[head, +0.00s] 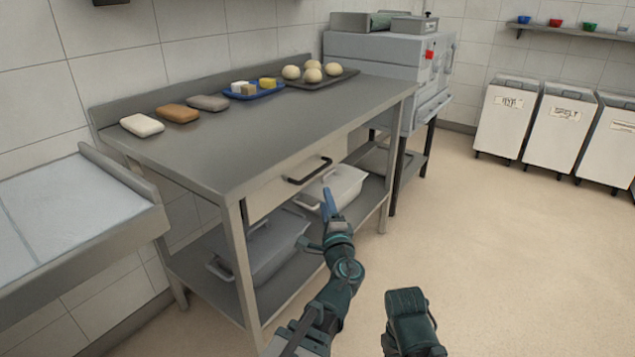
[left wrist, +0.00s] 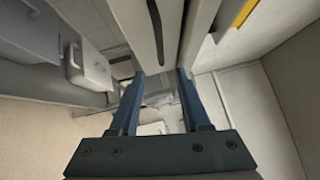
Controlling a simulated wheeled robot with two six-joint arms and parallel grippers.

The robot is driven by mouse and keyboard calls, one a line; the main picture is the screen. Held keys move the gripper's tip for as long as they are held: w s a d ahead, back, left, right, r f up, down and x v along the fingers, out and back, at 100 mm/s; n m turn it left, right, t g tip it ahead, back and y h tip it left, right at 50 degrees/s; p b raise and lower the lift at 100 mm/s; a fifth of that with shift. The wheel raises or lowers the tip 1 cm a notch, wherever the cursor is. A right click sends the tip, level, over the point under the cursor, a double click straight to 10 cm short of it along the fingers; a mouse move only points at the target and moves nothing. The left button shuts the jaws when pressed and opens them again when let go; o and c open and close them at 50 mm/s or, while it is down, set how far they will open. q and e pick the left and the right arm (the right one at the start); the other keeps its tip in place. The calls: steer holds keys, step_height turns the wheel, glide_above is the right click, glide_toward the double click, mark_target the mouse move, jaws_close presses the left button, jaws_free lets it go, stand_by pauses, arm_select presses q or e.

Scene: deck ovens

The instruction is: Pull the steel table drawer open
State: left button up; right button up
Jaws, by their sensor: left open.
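The steel table (head: 235,140) stands against the wall. Its drawer (head: 270,193) looks shut, with a pale front roughly flush under the tabletop. A dark bar handle (head: 308,171) crosses the drawer front, and a dark bar on a pale panel, likely this handle (left wrist: 155,25), shows at the top of the left wrist view. My left gripper (head: 328,197) is open and empty, in front of and a little below the handle, apart from it. Its two blue fingers (left wrist: 160,72) show in the left wrist view with nothing gripped between them. My right gripper's fingers are not seen.
Dough pieces (head: 312,75), a blue tray (head: 253,90) and several loaf-shaped blocks (head: 177,113) lie on the tabletop. Lidded containers (head: 335,188) sit on the lower shelf behind my left gripper. White bins (head: 508,118) stand at right. The floor (head: 490,240) before the table is clear.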

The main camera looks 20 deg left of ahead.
mark_target(317, 171)
arm_select(q)
steer(key=p+x, duration=0.2)
steer(key=x, duration=1.2)
steer(key=shift+s+f, duration=0.1)
steer(key=shift+c, duration=0.4)
jaws_close()
stand_by(0.7)
